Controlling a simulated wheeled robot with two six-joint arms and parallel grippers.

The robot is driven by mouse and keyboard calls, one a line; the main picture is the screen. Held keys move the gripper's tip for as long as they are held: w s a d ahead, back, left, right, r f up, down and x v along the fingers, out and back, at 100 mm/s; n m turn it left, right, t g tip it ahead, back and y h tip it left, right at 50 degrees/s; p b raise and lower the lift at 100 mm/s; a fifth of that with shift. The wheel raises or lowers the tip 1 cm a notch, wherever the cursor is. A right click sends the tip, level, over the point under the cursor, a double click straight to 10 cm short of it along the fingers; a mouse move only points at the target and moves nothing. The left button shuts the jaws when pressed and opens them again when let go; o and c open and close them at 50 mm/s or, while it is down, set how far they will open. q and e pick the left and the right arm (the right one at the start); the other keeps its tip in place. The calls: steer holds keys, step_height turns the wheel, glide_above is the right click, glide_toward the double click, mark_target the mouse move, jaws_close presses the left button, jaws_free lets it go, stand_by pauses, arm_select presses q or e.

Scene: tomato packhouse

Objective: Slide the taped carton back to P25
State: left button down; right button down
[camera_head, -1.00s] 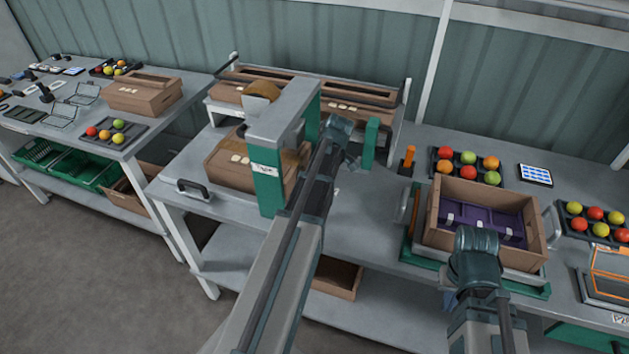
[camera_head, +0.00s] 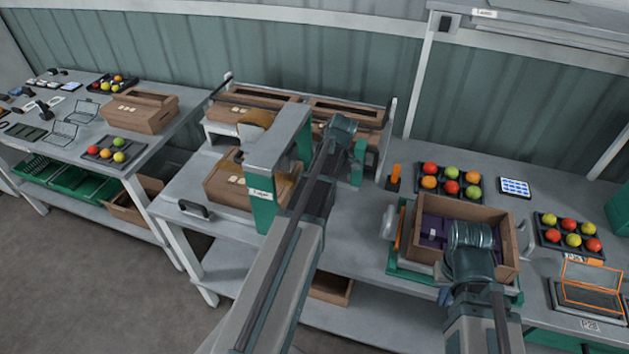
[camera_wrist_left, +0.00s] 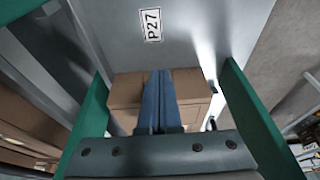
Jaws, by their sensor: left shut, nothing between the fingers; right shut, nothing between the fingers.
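A brown carton (camera_head: 228,188) sits under the grey and green taper arch (camera_head: 280,140) on the middle bench; the arch hides part of it, and I cannot make out tape in the head view. The left wrist view shows a brown carton (camera_wrist_left: 126,92) between two green uprights, beyond my left gripper (camera_wrist_left: 160,78), whose blue fingers are shut and empty. I cannot tell whether they touch it. A P27 label (camera_wrist_left: 151,25) lies on the grey bench surface there. My right gripper (camera_head: 446,295), partly hidden by its wrist, is shut beside the open crate (camera_head: 508,245). I see no P25 label.
More brown cartons (camera_head: 345,115) stand on a raised rack behind the arch. Tomato trays (camera_head: 450,182) and a tablet (camera_head: 514,187) lie on the right bench. The open crate holds purple pieces (camera_head: 432,228). A black handle (camera_head: 195,210) is at the bench's left front.

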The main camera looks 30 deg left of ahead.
arm_select(q)
steer(key=d+m+y+b, duration=0.1)
steer(key=d+m+y, duration=0.1)
steer(key=m, duration=1)
steer(key=d+m+g+y+b, duration=0.1)
steer(key=d+m+b, duration=0.1)
steer(key=m, duration=1)
steer(key=d+m+y+b, duration=0.2)
steer(key=m, duration=0.9)
steer(key=shift+s+r+m+y, duration=0.2)
steer(key=shift+s+m+y, duration=0.1)
steer(key=shift+m, duration=0.1)
steer(key=b+x, duration=0.8)
steer(key=x, duration=0.2)
steer(key=shift+s+f, duration=0.15)
steer(key=shift+f, duration=0.05)
steer(key=shift+s+a+r, duration=0.1)
steer(key=shift+a, duration=0.45)
steer(key=shift+s+a+r, duration=0.1)
steer(key=shift+s+a, duration=0.05)
steer(key=shift+a, duration=0.45)
steer(key=shift+s+a, duration=0.2)
steer(key=shift+a, duration=0.65)
steer(key=shift+a, duration=0.1)
